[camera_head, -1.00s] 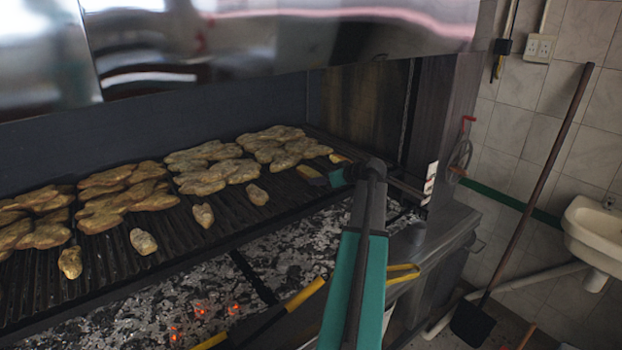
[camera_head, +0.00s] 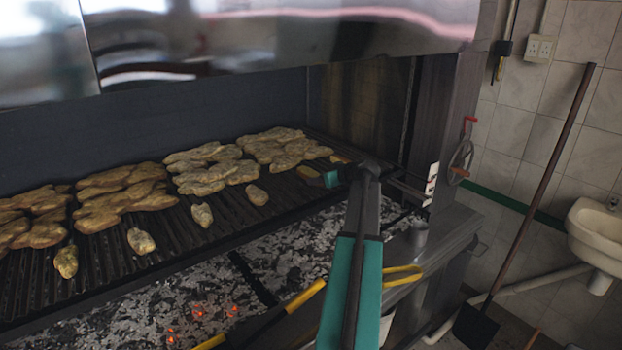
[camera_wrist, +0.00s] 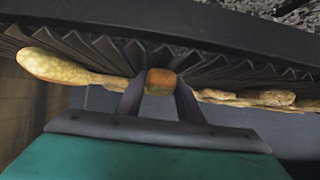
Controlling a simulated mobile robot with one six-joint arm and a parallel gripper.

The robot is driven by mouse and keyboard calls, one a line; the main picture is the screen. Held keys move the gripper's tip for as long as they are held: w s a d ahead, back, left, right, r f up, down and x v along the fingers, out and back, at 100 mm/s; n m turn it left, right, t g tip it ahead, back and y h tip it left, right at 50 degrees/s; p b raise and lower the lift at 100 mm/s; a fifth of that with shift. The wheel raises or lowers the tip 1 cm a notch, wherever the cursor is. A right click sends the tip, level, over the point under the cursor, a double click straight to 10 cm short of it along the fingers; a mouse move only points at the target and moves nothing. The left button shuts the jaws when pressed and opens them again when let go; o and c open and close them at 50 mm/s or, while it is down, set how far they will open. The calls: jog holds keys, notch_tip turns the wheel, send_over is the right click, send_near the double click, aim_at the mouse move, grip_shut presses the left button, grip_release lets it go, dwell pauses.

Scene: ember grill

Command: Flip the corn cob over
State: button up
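The corn cob, orange-yellow with a greenish lower side, shows end-on between my gripper's fingers in the wrist view (camera_wrist: 161,82). In the head view only a small yellow-orange bit of it (camera_head: 307,171) shows at the right end of the grill, mostly hidden by my gripper (camera_head: 316,178). In the wrist view my gripper (camera_wrist: 160,92) has a dark finger close against each side of the cob, with no clear gap. The cob appears to be at grate level; whether it touches the bars is hidden.
The grill grate (camera_head: 105,262) carries several browned flat food pieces (camera_head: 120,192) and a front row of small pieces (camera_head: 141,241). Glowing coals (camera_head: 200,310) lie below the front edge. The metal hood (camera_head: 280,45) hangs above. A dark side wall (camera_head: 360,100) stands close behind my gripper.

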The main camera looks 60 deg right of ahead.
jog(key=shift+r, duration=3)
